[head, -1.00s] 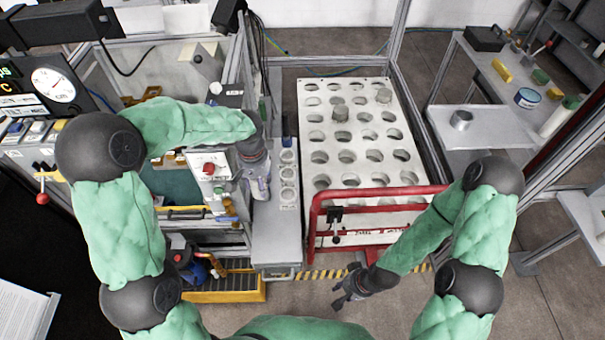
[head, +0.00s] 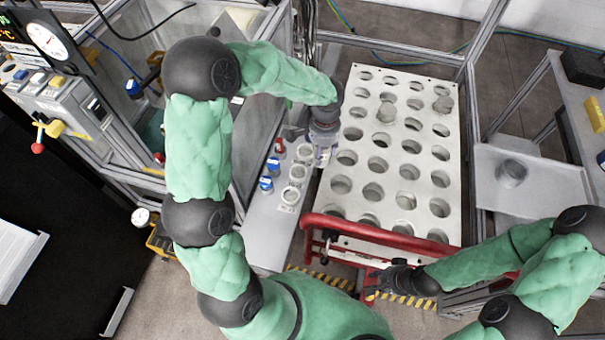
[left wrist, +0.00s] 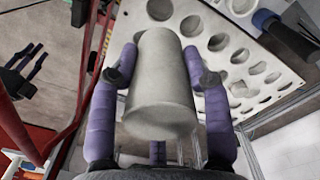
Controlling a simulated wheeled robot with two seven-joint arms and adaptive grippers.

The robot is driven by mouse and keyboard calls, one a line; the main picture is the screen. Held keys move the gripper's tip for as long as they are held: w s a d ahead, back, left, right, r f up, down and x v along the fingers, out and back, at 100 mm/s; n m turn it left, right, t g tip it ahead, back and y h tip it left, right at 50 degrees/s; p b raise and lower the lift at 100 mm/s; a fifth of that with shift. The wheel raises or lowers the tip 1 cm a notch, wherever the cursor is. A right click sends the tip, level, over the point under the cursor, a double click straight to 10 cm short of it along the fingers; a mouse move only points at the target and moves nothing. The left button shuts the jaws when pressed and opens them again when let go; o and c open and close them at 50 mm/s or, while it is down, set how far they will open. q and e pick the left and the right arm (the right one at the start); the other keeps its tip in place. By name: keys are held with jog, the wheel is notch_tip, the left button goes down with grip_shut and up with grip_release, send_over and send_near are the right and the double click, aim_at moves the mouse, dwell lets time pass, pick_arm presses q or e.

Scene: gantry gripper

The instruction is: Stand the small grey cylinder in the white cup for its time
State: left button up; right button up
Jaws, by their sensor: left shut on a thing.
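My left gripper (head: 320,152) is shut on a small grey cylinder (left wrist: 162,80), which fills the middle of the left wrist view between two purple fingers. In the head view the gripper and arm hide most of it. The gripper is above the gap between the narrow grey ledge and the perforated white plate. Several white round cups stand in a row on the ledge, including one white cup (head: 298,172) just left of the gripper; I cannot tell which is meant. My right gripper (head: 388,281) is low near the red rail, with fingers spread and empty (left wrist: 22,70).
The white plate (head: 421,230) has rows of holes, with two grey cylinders (head: 386,112) in it. A red rail (head: 375,232) crosses its near end. Blue-capped items (head: 266,184) stand beside the cups. Another grey cylinder (head: 512,172) sits on a tray at right.

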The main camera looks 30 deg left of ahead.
pick_arm(q)
jog(key=s+a+f+m+b, duration=0.4)
jog(key=s+a+f+m, duration=0.65)
jog(key=m, duration=0.65)
jog(key=b, duration=0.6)
send_over(298, 175)
notch_tip(298, 175, down, 10)
jog(key=shift+r, duration=0.25)
jog(key=shift+w+f+b, duration=0.15)
jog(key=shift+f+b, duration=0.75)
jog(key=shift+f, duration=0.8)
jog(key=shift+f, duration=0.1)
jog(key=o, duration=1.1)
jog(key=shift+d, duration=0.1)
